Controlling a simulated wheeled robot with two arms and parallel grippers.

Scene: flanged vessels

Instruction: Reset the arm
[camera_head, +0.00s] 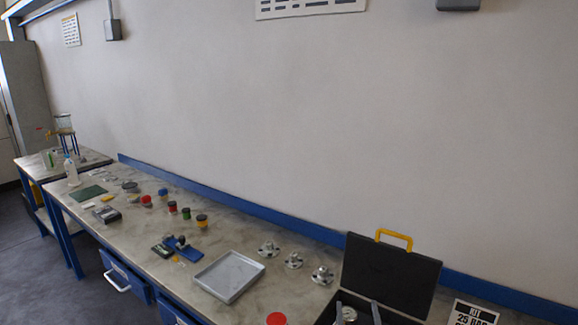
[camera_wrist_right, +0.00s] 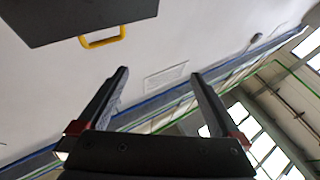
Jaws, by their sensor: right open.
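My right gripper (camera_head: 358,310) shows at the bottom edge of the head view, its two grey fingers apart in front of the open dark case (camera_head: 392,275). In the right wrist view the same gripper (camera_wrist_right: 158,75) is open, with nothing between its fingers. The case lid (camera_wrist_right: 70,18) with its yellow handle (camera_wrist_right: 103,40) shows upside down at the upper left there, apart from the fingers. A round gauge (camera_head: 349,313) shows in the case, between the fingers in the picture. My left gripper is in neither view.
The long bench holds a metal tray (camera_head: 228,277), several flanged metal pieces (camera_head: 294,260), a blue tool (camera_head: 180,243) and several small coloured jars (camera_head: 186,213). A red lid (camera_head: 277,319) is at the bottom edge. A sign (camera_head: 472,313) stands right of the case.

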